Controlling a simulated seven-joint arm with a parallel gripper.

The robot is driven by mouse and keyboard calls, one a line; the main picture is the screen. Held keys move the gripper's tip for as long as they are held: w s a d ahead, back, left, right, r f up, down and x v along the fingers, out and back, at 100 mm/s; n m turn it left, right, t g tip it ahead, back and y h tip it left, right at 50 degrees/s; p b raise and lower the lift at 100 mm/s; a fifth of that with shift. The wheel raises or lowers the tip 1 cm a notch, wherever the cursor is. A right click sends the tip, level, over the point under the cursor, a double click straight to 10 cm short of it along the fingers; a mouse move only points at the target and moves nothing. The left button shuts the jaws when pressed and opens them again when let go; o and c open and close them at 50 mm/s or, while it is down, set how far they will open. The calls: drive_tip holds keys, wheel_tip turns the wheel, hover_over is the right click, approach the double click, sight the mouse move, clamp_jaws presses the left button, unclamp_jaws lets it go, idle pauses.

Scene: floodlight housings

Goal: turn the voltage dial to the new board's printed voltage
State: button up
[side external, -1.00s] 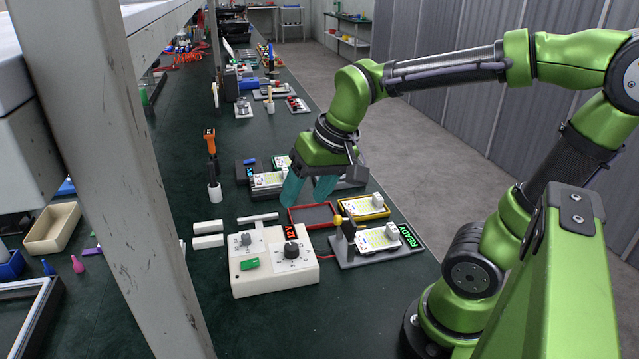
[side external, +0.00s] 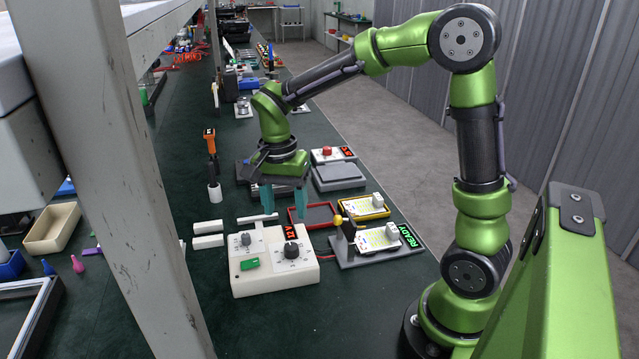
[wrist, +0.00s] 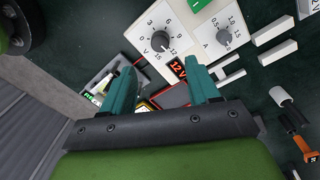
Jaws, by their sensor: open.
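The voltage dial (side external: 291,249) is a black knob on a white box (side external: 272,282). In the wrist view the dial (wrist: 160,41) has a scale from 0 to 15, and its mark appears to point near 12. A red display (side external: 289,231) on the box reads 12 V. One board (side external: 378,239) sits in a grey fixture beside a green READY display (side external: 411,236); another board (side external: 365,206) lies in a yellow tray. Their printed voltages are too small to read. My gripper (side external: 284,210) is open and empty, teal fingers pointing down, above and behind the box, apart from the dial.
A smaller grey dial (side external: 246,239) and a green switch (side external: 250,264) share the box. An empty red tray (side external: 322,224) and white bars (side external: 208,234) lie close by. A holder with an orange-handled tool (side external: 210,145) stands left. Bench in front of the box is clear.

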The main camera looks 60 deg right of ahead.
sight(290, 248)
drive_tip(key=f, duration=1)
drive_tip(key=shift+s+f, duration=0.15)
drive_tip(key=shift+s, duration=0.15)
drive_tip(key=c, duration=1)
